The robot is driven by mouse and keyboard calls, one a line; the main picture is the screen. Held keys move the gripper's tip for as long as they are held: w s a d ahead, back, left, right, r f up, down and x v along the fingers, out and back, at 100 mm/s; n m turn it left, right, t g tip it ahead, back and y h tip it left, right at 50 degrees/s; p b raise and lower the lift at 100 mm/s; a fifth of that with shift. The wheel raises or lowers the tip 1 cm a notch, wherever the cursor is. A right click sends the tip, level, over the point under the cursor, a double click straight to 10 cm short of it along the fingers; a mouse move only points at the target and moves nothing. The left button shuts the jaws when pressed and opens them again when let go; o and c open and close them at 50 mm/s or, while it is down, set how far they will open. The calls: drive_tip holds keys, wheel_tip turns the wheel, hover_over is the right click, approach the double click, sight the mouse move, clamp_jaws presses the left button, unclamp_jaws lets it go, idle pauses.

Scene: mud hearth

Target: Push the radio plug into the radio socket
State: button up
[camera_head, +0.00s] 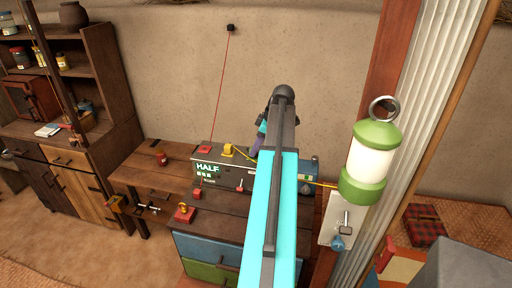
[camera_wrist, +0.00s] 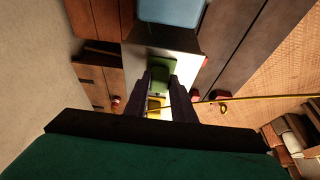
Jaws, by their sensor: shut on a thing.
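In the wrist view, my gripper (camera_wrist: 162,92) is shut on a green piece (camera_wrist: 159,74), which I take to be the radio plug. Its lower end and any contact below are hidden. Just under it in the picture is a yellow plug (camera_wrist: 155,103) with a yellow cord. In the head view, my arm covers most of the fingers and the held piece; the gripper (camera_head: 262,138) is at the grey box (camera_head: 209,163) lettered "HALF". The yellow plug (camera_head: 228,150) is on that box's top. A blue-grey unit (camera_head: 309,166) is right of my arm. No radio socket can be made out.
A red plug (camera_head: 204,149) has a red cord rising to a wall fixture (camera_head: 230,28). Red-based switches stand at the bench front (camera_head: 185,214). The wooden bench (camera_head: 145,180) has some bare room at left.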

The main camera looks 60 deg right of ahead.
drive_tip(key=shift+f, duration=0.25)
drive_tip(key=o, duration=1.1)
drive_tip(key=shift+r, duration=0.15)
drive_tip(key=shift+b+v, duration=2.1)
drive_tip(key=shift+v, duration=4.75)
